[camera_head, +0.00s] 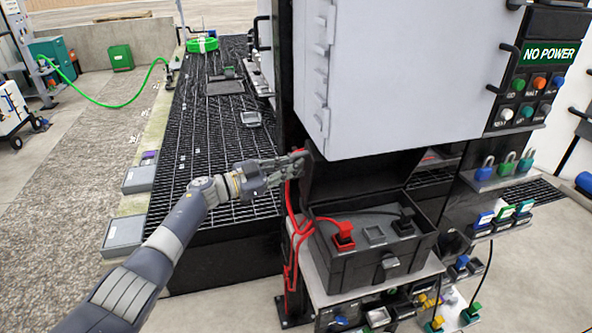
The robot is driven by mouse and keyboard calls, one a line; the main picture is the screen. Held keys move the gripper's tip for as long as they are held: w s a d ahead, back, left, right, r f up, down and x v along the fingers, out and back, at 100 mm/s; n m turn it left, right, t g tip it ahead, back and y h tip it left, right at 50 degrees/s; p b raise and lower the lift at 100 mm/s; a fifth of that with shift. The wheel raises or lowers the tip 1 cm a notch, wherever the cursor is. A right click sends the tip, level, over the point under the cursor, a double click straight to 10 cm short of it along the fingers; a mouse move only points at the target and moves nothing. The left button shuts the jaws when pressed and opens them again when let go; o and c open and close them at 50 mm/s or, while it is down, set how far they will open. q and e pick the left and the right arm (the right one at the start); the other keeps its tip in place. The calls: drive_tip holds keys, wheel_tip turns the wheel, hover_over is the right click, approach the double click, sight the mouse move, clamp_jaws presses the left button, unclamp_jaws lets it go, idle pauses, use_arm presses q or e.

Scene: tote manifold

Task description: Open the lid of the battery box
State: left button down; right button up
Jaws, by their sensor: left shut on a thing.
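The battery box (365,270) is a dark grey case on a light shelf below a large grey cabinet. Its lid (350,180) stands raised at the back, so the inside shows. Inside are a red connector (343,236) with a red cable and a black connector (405,222) with a dark cable. My left gripper (300,164) reaches in from the left and is shut at the lid's left edge, close to the red cables. The exact contact at the fingertips is small and partly hidden. My right gripper is not in view.
The grey cabinet (395,80) hangs just above the lid. A "NO POWER" panel (549,54) and several padlocks (505,165) are at the right. Red cables (292,225) run down beside the box. A black grating walkway (210,130) lies behind my left arm.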

use_arm(q)
drive_tip(key=shift+w+a+f, duration=0.1)
drive_tip(key=shift+a+f, duration=0.05)
drive_tip(key=shift+a, duration=0.1)
drive_tip(key=c, duration=1.8)
unclamp_jaws()
drive_tip(key=shift+o, duration=0.7)
drive_tip(key=shift+a, duration=0.25)
drive_tip(key=shift+d, duration=0.1)
drive_tip(key=v, duration=1.2)
